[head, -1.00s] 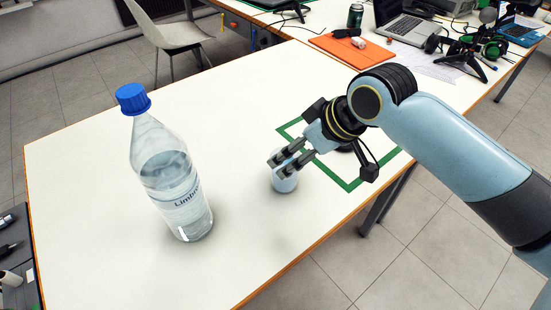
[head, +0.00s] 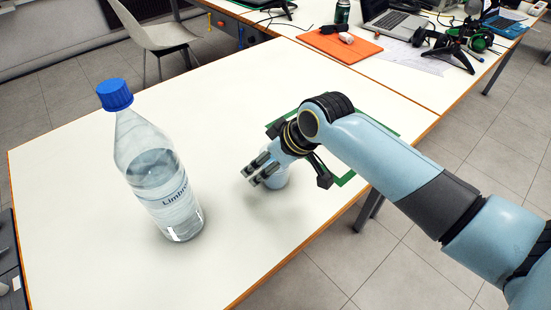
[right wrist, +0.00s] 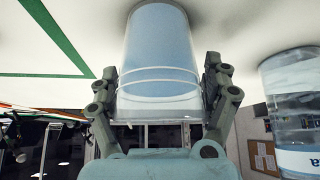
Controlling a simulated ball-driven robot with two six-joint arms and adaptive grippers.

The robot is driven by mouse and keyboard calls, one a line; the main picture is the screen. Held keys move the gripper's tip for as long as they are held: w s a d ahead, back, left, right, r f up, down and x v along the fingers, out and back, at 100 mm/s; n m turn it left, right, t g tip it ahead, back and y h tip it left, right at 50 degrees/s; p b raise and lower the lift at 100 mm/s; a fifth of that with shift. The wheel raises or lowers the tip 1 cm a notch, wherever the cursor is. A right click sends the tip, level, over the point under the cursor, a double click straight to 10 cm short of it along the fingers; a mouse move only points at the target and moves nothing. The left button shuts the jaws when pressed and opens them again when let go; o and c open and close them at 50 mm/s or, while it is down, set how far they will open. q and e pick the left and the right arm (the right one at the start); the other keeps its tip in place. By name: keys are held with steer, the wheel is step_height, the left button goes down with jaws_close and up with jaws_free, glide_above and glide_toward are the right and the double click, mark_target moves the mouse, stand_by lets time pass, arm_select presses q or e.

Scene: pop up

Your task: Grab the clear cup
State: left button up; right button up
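The clear cup (head: 278,180) stands upright on the white table in the head view, partly hidden by my right gripper. In the right wrist view the cup (right wrist: 160,50) fills the middle, with the table at the top of the picture. My right gripper (head: 251,177) is low at the cup, its fingers pointing left in the head view. In the right wrist view its fingers (right wrist: 160,68) stand apart, one on each side of the cup, close to its wall. Firm contact cannot be made out. My left gripper is out of view.
A large water bottle with a blue cap (head: 160,180) stands left of the cup. A green taped outline (head: 344,180) lies behind my right gripper. An orange folder (head: 340,46), a laptop (head: 395,22) and a headset are on the far table. The table's front is clear.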

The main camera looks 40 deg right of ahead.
steer(key=c, duration=1.2)
steer(key=shift+r, duration=0.1)
